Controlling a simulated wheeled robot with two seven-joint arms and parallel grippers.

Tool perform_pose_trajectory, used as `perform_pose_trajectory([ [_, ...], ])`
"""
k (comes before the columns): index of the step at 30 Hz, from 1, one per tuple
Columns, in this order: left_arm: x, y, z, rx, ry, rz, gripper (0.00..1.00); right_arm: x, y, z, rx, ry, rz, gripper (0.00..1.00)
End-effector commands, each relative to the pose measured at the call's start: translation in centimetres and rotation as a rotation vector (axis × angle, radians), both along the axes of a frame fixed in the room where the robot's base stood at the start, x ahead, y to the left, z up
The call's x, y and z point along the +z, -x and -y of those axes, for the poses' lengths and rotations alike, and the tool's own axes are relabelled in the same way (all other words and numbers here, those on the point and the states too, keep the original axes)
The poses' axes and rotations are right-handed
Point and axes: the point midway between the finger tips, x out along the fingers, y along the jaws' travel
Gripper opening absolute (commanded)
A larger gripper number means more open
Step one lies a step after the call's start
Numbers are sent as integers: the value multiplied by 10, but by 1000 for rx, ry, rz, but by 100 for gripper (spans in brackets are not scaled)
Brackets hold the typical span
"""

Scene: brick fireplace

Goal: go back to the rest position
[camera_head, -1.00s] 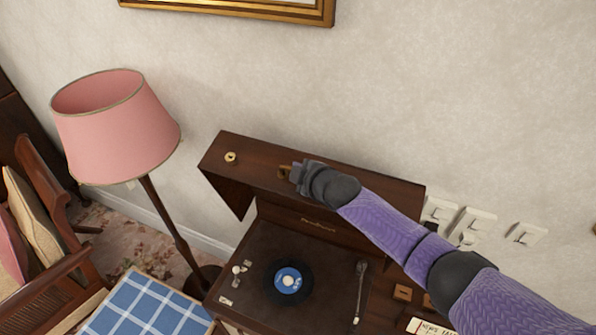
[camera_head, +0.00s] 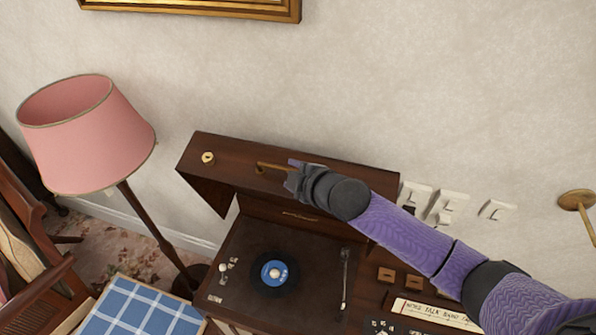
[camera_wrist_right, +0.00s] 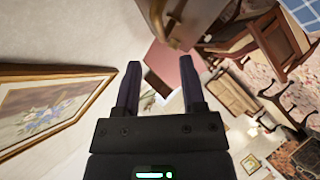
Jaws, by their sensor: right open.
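My right gripper (camera_head: 290,178) reaches in from the right over the raised lid of the wooden record player (camera_head: 330,185). Its two dark fingers are apart in the right wrist view (camera_wrist_right: 160,78), and nothing is held between them. A small brass fitting (camera_head: 262,168) on the lid shows just left of the gripper; I cannot tell whether they touch. My left gripper is in neither view.
A pink floor lamp (camera_head: 85,140) stands at the left. A blue record (camera_head: 274,272) lies on the turntable. A gilt-framed picture (camera_head: 200,8) hangs above. The wall between is bare.

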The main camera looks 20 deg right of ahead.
Motion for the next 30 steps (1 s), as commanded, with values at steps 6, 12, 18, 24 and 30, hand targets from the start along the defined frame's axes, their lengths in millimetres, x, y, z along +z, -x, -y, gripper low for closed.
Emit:
perform_pose_trajectory([
  [6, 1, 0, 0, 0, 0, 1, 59, 9, 18, 6, 0, 1, 0, 52],
  [12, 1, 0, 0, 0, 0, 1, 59, 10, 18, 6, 0, 0, 1, 52],
  [18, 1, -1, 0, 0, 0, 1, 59, 9, 18, 6, 0, -2, -1, 52],
  [24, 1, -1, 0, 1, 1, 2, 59, -19, 77, -19, -146, -169, -227, 52],
  [30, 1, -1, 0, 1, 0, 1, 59, -42, 166, -13, -489, -356, -544, 52],
])
